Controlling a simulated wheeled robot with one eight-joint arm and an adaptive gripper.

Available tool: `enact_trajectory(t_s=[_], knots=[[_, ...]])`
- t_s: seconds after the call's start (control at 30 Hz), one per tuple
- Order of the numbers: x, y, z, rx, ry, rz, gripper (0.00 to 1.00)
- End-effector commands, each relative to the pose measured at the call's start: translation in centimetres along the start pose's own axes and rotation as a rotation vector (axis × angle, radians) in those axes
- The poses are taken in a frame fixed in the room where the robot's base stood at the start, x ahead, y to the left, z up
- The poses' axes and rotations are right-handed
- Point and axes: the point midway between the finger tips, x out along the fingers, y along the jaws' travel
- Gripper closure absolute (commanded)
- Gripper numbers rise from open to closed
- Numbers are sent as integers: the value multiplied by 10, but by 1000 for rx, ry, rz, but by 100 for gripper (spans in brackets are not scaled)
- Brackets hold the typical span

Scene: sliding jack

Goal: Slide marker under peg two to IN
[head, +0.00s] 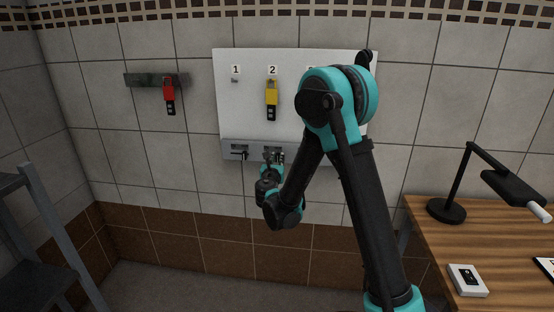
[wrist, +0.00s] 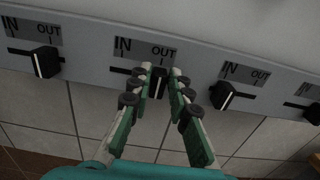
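The grey strip (wrist: 90,62) under the white board carries several black sliding markers in slots, each slot with an IN label on the left and an OUT label on the right. The marker under peg two (wrist: 160,82) stands under OUT in the wrist view. My gripper (wrist: 161,74) has its fingertips on either side of this marker, very close to it. I cannot tell whether both fingers touch it. In the head view my gripper (head: 272,161) is at the strip below the yellow tag (head: 271,97) that hangs on peg two and partly hides the marker.
The neighbouring left marker (wrist: 45,62) stands at OUT and the right one (wrist: 226,96) at IN. Peg one (head: 235,80) is bare. A red tag (head: 169,95) hangs on a dark rail at left. A wooden desk (head: 420,215) with a lamp (head: 446,209) stands at right.

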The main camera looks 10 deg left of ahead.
Motion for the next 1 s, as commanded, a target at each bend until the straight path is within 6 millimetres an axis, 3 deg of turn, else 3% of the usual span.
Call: enact_trajectory(t_s=[0.1, 0.5, 0.8, 1.0], knots=[[0, 0, 0, 0, 0, 0, 100], [0, 2, 0, 0, 0, 1, 100], [-1, 49, 0, 0, 0, 3, 100], [-1, 56, 0, 0, 0, 3, 100]])
